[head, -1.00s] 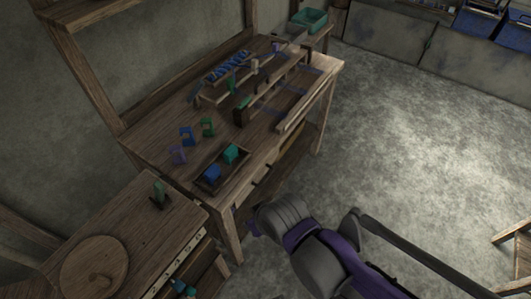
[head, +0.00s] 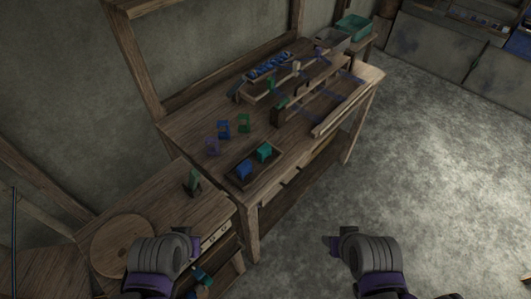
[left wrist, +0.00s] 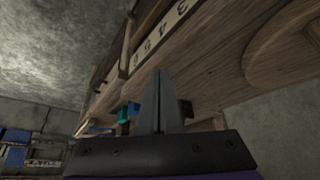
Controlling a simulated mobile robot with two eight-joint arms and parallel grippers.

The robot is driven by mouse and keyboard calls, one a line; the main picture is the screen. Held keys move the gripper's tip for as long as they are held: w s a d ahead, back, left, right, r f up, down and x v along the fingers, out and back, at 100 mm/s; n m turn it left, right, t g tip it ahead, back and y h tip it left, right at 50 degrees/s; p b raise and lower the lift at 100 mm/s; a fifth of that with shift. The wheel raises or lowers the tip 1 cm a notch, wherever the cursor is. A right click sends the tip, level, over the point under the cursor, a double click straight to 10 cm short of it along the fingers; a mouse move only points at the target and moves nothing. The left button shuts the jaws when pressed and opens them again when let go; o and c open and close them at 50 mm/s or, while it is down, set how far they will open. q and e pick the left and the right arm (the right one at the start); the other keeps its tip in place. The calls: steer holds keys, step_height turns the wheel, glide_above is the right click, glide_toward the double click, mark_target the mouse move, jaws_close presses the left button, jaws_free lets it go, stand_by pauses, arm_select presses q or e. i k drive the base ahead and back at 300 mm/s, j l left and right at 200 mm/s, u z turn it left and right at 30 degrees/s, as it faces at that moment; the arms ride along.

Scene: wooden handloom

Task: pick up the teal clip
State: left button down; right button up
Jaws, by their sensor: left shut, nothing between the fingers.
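A small teal piece (head: 203,276) shows low under the near bench, partly hidden, beside a bluish piece; I cannot tell if it is a clip. A teal block (head: 264,153) sits in a small dark tray (head: 236,183) beside a blue block (head: 243,170). My left gripper (head: 196,241) is by the near bench's front edge; in the left wrist view its fingers (left wrist: 160,100) are shut and empty. A teal thing (left wrist: 123,117) and a blue thing (left wrist: 133,108) show beyond them, apart. My right gripper (head: 330,242) is over the floor, its fingers too small to read.
A round wooden disc (head: 122,245) and a dark-green upright piece (head: 194,181) are on the near bench. The floor (head: 440,200) to the right is clear.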

mark_target(264, 150)
steer(key=i+l+u, duration=0.4)
steer(key=l, duration=0.25)
steer(key=i+l+u, duration=0.2)
steer(key=l, duration=0.15)
steer(key=l+u, duration=0.25)
steer(key=l, duration=0.15)
steer(key=i+l+u, duration=0.2)
steer(key=l, duration=0.2)
steer(key=k, duration=0.05)
